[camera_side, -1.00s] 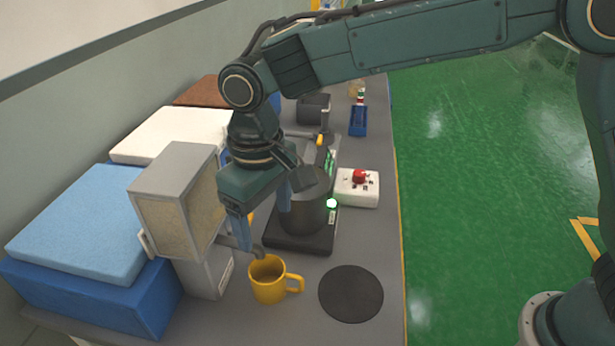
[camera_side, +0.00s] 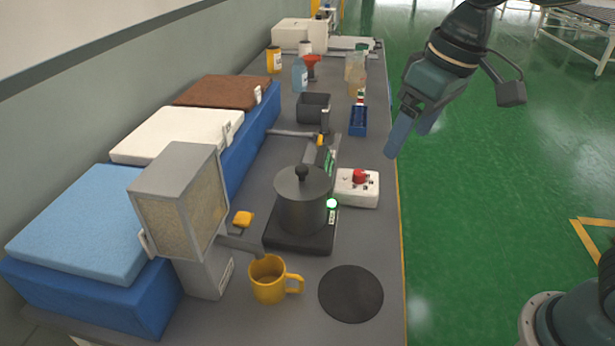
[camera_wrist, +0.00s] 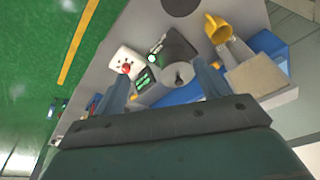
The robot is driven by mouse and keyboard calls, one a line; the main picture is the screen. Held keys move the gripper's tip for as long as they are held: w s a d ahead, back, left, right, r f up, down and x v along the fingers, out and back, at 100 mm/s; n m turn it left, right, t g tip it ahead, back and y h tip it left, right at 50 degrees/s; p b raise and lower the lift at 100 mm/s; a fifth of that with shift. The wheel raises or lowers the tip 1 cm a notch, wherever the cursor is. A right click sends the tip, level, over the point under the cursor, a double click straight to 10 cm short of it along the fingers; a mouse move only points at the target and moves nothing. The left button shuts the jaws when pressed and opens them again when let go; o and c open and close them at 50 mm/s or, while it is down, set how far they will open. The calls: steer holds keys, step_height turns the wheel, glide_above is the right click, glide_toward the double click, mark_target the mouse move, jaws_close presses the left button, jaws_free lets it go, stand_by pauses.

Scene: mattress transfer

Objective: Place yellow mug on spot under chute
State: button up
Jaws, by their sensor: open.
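The yellow mug (camera_side: 268,280) stands upright on the table at the front, directly below the outlet of the chute (camera_side: 243,244) that comes off the grain dispenser (camera_side: 185,205). Its handle points right. The mug also shows in the wrist view (camera_wrist: 217,29) beside the dispenser. The spot beneath the mug is hidden. My gripper (camera_side: 412,138) is open and empty, raised to the right of the table's edge and well away from the mug. Its two fingers (camera_wrist: 163,88) are spread apart in the wrist view.
A dark lidded pot (camera_side: 301,205) sits on a black scale right behind the mug. A round black mat (camera_side: 351,294) lies to the mug's right. A white box with a red button (camera_side: 357,188) stands near the right edge. Foam blocks (camera_side: 85,225) line the left.

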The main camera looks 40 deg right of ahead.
steer(key=s+d+f+m+t+h, duration=0.1)
steer(key=s+d+f+m+t, duration=0.1)
steer(key=s+d, duration=0.8)
steer(key=s+t, duration=0.1)
steer(key=s, duration=0.3)
steer(key=shift+d+f, duration=0.15)
steer(key=shift+d, duration=0.25)
steer(key=shift+c, duration=0.2)
stand_by(0.3)
